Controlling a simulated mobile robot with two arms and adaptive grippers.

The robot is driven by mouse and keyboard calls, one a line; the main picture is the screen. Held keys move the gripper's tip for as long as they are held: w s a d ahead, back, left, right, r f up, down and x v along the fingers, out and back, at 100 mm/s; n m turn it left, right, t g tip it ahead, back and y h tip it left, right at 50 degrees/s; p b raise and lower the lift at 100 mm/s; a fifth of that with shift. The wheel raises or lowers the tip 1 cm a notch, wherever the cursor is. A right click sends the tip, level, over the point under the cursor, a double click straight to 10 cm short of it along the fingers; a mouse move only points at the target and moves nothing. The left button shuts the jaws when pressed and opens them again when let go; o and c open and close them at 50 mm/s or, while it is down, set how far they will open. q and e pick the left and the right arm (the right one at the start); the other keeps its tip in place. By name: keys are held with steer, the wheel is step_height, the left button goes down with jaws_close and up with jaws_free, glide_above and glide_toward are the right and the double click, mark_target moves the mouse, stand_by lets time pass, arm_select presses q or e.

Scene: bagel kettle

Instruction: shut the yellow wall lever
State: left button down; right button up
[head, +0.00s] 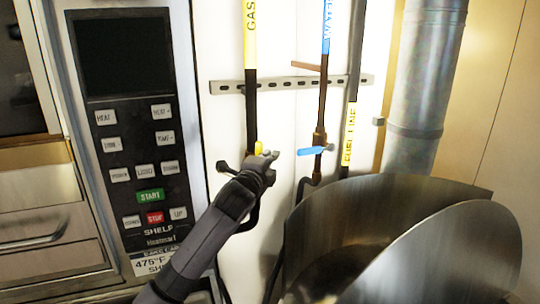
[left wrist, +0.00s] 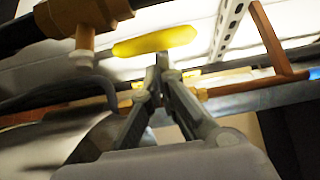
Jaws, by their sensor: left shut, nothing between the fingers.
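The yellow lever (head: 259,147) is on the pipe marked GAS (head: 250,30). In the head view only a small upright piece of it shows above my left gripper (head: 266,159), which hides the rest. In the left wrist view the yellow lever (left wrist: 155,40) is a long rounded handle beside a brass-coloured fitting (left wrist: 85,14). My left gripper (left wrist: 162,62) is shut and empty, its fingertips right at the lever's edge; I cannot tell whether they touch. My right gripper is in neither view.
A blue lever (head: 311,150) is on the WATER pipe to the right, with a FUEL LINE pipe (head: 349,130) beyond. A slotted rail (head: 290,84) crosses the wall. An oven control panel (head: 140,150) stands left; a large metal kettle (head: 375,225) stands lower right.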

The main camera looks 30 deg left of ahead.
arm_select(q)
steer(key=shift+w+f, duration=0.1)
steer(key=s+a+f+n+t+y+b, duration=0.3)
steer(key=n+y+b, duration=0.7)
steer(key=n+b, duration=0.7)
steer(key=s+a+f+b, duration=0.1)
steer(key=s+a+b, duration=0.1)
steer(key=b, duration=0.7)
steer(key=shift+s+a+f+y+b, duration=0.2)
steer(key=shift+s+a+y+b, duration=0.15)
steer(key=shift+s, duration=0.35)
steer(key=shift+s+f, duration=0.1)
